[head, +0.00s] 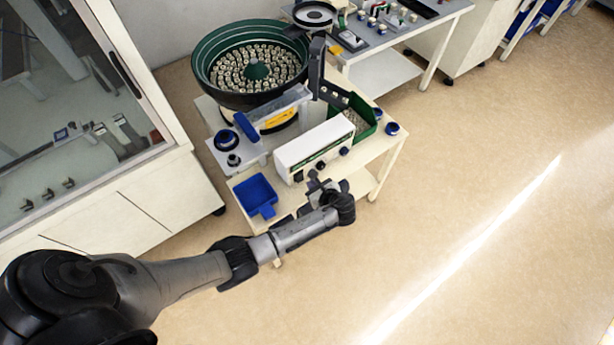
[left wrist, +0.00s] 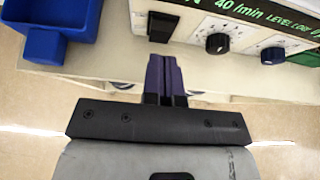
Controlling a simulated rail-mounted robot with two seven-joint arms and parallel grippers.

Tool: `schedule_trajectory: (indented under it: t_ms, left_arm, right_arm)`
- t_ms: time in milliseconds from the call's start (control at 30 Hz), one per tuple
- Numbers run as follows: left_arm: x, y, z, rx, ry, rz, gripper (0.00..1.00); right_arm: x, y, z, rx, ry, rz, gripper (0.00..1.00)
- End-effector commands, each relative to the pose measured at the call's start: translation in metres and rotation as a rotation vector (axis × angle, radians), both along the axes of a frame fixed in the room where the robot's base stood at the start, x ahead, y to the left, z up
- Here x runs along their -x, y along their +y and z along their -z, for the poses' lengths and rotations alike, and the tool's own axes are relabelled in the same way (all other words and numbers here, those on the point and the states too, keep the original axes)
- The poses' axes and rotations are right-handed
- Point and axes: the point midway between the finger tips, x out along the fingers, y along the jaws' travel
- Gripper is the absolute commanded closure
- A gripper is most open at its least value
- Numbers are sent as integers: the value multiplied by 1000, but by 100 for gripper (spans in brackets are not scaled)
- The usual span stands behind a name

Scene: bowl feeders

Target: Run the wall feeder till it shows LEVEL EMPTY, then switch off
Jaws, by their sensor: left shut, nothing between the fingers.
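The bowl feeder (head: 212,88) is a dark green bowl with many small light parts inside. Its white control box (head: 310,147) stands on the cream table in front. In the left wrist view the box front (left wrist: 190,22) has a black rocker switch (left wrist: 162,27), a black knob (left wrist: 217,43) and a blue-ringed knob (left wrist: 272,55). Its green display (left wrist: 265,20) reads "40/min" and "LEVEL", then a word that looks like "LOW"; the left part is cut off. My left gripper (head: 318,187) is shut and empty, its purple fingertips (left wrist: 163,58) just in front of and below the switch.
A blue scoop (head: 256,192) lies left of the box, near the table's front edge. A green bin (head: 362,122) with parts stands behind the box at right. A glass-fronted cabinet (head: 150,205) is at left. The floor at right is clear.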

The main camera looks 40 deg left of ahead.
Motion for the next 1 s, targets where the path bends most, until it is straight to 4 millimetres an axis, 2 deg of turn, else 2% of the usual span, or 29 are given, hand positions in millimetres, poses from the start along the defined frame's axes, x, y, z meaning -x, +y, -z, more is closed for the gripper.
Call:
schedule_trajectory:
  t_ms: [100,400,600,1000]
  left_arm:
    - [4,-17,-20,2,-1,1,100]
    - [11,-45,-49,0,0,0,100]
    - [13,-52,-56,1,2,0,100]
    - [13,-54,-57,0,1,0,100]
  right_arm:
    - [0,0,-11,0,0,1,100]
    - [0,2,-21,-7,0,5,100]
    - [0,3,-23,-9,0,5,100]
    - [0,2,-23,-7,1,5,100]
